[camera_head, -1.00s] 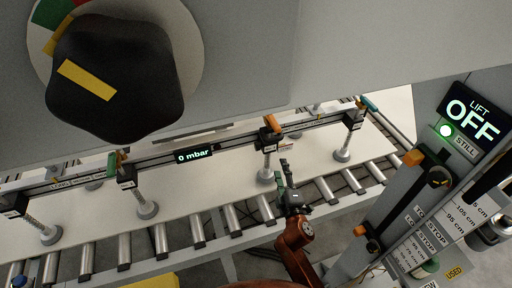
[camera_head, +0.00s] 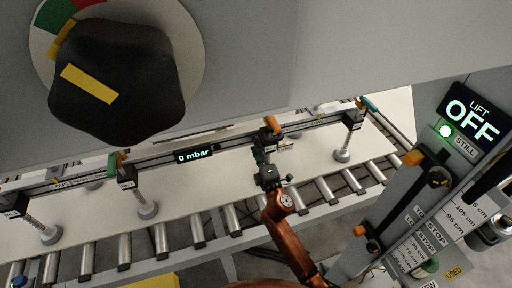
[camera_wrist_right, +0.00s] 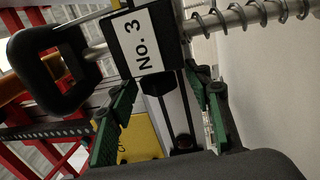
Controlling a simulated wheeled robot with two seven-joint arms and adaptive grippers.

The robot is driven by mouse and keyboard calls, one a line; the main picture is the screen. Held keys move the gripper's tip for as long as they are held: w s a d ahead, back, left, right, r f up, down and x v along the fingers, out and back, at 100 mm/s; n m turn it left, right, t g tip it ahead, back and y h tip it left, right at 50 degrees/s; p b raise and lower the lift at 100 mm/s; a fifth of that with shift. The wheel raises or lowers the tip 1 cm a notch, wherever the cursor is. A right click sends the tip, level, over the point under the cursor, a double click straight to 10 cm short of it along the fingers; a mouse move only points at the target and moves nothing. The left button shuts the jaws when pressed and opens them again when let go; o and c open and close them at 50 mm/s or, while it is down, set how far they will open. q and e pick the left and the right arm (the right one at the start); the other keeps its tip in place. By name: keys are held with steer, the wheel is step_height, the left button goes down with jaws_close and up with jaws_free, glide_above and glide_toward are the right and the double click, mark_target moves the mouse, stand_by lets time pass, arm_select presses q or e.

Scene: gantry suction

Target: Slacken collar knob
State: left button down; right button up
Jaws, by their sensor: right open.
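In the head view my right gripper (camera_head: 262,154) is at the third suction unit from the left on the gantry beam, covering its rod and cup. An orange part (camera_head: 271,123) tops that unit. In the right wrist view the black block marked "No. 3" (camera_wrist_right: 144,40) is just beyond the green fingertips of my open right gripper (camera_wrist_right: 165,90). A black loop-shaped handle (camera_wrist_right: 45,68) sits left of the block on a silver shaft; I cannot tell whether it is the collar knob. Nothing is between the fingers. My left gripper is not in view.
A large black dial knob (camera_head: 115,80) with a yellow bar is on the grey panel in front. The gantry beam (camera_head: 225,145) reads "0 mbar" above a white sheet (camera_head: 190,203) on rollers. The lift display (camera_head: 471,114) reads OFF. A spring-wound rod (camera_wrist_right: 245,15) is upper right in the wrist view.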

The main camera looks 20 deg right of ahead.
steer(key=shift+c, duration=0.2)
steer(key=c, duration=1.1)
steer(key=shift+r+p, duration=0.1)
steer(key=shift+p, duration=0.6)
steer(key=shift+c, duration=0.2)
steer(key=g+p, duration=0.5)
steer(key=p, duration=1.9)
steer(key=shift+r+g, duration=0.15)
steer(key=shift+g, duration=0.15)
steer(key=shift+g+p, duration=0.4)
steer(key=shift+p, duration=0.6)
steer(key=shift+f+p, duration=0.3)
steer(key=shift+p, duration=0.1)
